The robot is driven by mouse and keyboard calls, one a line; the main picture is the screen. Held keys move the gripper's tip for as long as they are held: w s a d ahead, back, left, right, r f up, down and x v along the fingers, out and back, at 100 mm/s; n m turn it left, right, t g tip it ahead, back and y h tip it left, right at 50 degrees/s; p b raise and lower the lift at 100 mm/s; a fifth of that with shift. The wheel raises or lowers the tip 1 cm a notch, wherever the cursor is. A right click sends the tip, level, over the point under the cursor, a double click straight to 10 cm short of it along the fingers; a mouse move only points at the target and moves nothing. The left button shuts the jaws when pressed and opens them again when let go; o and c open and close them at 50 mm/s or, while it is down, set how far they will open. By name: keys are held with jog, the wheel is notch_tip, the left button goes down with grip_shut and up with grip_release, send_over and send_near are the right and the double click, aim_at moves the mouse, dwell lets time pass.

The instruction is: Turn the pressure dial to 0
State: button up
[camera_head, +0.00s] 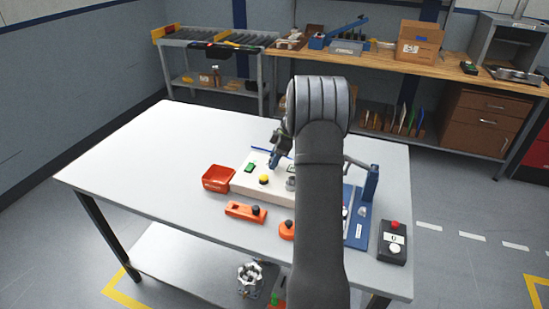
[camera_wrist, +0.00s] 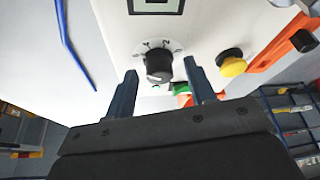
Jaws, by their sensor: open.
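The pressure dial (camera_wrist: 159,66) is a black knob on a pale scale plate with small numbers, on a white panel. It shows in the wrist view between the fingers of my open gripper (camera_wrist: 160,85), with a gap on both sides. The fingers do not touch it. Which number the dial points at is too small to tell. In the head view my gripper (camera_head: 278,158) is over the white panel box (camera_head: 247,183), and my arm hides part of that box, including the dial.
A yellow button (camera_head: 264,179) and a green button (camera_wrist: 182,88) sit on the panel near the dial. A red bin (camera_head: 217,178) stands left of the box. Orange parts (camera_head: 244,211) lie in front. A box with a red button (camera_head: 393,240) stands right. The table's left side is clear.

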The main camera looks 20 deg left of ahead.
jog(key=shift+c, duration=0.4)
jog(key=c, duration=0.9)
